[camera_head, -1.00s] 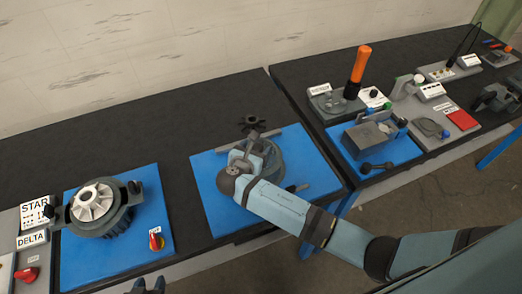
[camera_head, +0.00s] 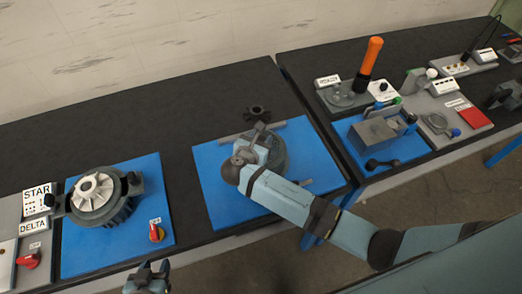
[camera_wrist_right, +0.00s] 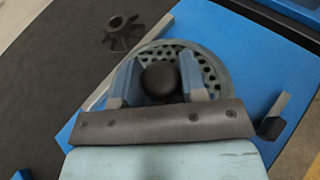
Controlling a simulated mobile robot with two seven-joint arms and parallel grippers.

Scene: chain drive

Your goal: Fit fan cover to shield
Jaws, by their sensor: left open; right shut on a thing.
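The fan cover (camera_wrist_right: 212,62) is a grey disc with many holes and a dark round knob in its middle, over the middle blue mat. My right gripper (camera_wrist_right: 162,82) is shut on this knob. In the head view, my right gripper (camera_head: 250,158) and wrist hide most of the cover. The motor (camera_head: 112,212), with a silver bladed fan (camera_head: 92,192) facing up, stands on the left blue mat. I take its dark rim under the fan to be the shield. My left gripper (camera_head: 148,274) is open and empty at the bottom edge, front right of the motor.
A small dark bladed wheel (camera_head: 257,113) lies behind the middle mat (camera_head: 217,203); a grey bar lies along the mat's back edge. A red rotary switch (camera_head: 156,232) stands right of the motor. STAR and DELTA signs (camera_head: 36,198) stand left. Black table shows between the mats.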

